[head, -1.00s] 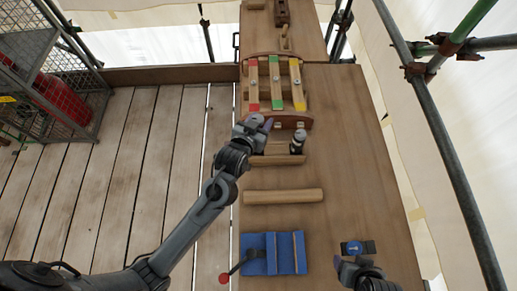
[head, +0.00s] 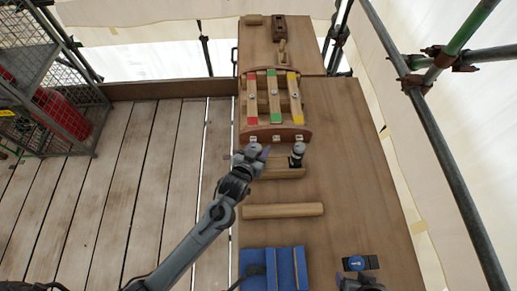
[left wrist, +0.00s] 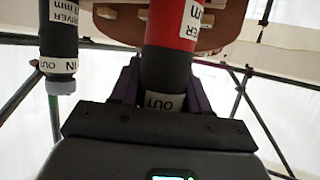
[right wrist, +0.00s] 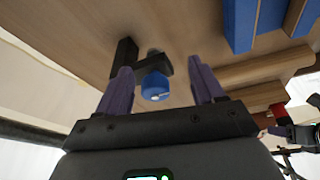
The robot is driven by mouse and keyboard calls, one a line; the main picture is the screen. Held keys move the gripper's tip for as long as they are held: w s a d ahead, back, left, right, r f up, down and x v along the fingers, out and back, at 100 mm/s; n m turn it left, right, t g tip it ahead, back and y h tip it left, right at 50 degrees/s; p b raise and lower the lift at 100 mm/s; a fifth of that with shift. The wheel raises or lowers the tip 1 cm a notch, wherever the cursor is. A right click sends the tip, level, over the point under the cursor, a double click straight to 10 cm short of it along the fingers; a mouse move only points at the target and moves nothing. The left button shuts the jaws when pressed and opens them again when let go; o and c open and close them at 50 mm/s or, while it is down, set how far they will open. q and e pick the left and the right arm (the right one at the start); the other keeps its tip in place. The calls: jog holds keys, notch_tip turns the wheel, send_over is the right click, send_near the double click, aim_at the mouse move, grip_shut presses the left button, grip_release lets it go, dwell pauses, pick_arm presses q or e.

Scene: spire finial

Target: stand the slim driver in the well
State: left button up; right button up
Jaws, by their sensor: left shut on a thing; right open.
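My left gripper (head: 251,156) is shut on a red and black driver (left wrist: 172,60), whose label reads OUT near the jaws. The driver is upright in the left wrist view; its far end is out of frame. A black driver with a grey end (head: 297,155) stands to the right by a low wooden block (head: 282,173); it looks thinner in the left wrist view (left wrist: 59,50). I cannot tell which spot is the well. My right gripper (right wrist: 163,85) is open, with a blue knob on a black bracket (right wrist: 155,86) between and beyond its fingers.
A curved wooden frame with red, green and yellow-ended bars (head: 273,100) lies behind the block. Scaffold poles stand at right.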

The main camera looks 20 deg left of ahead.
pick_arm(q)
jog(key=o, duration=1.3)
jog(key=shift+f, duration=0.1)
jog(key=shift+r, duration=0.2)
jog(key=v, duration=1.2)
jog(key=s+a+f+m+g, duration=0.1)
jog(key=s+a+g, duration=0.1)
jog(key=s+g, duration=0.3)
jog(key=s+a+f+g, duration=0.2)
jog(key=s+g, duration=0.3)
jog(key=s, duration=0.6)
jog(key=shift+s+a+m+p, duration=0.35)
jog(key=shift+a+m, duration=0.05)
jog(key=shift+a, duration=0.25)
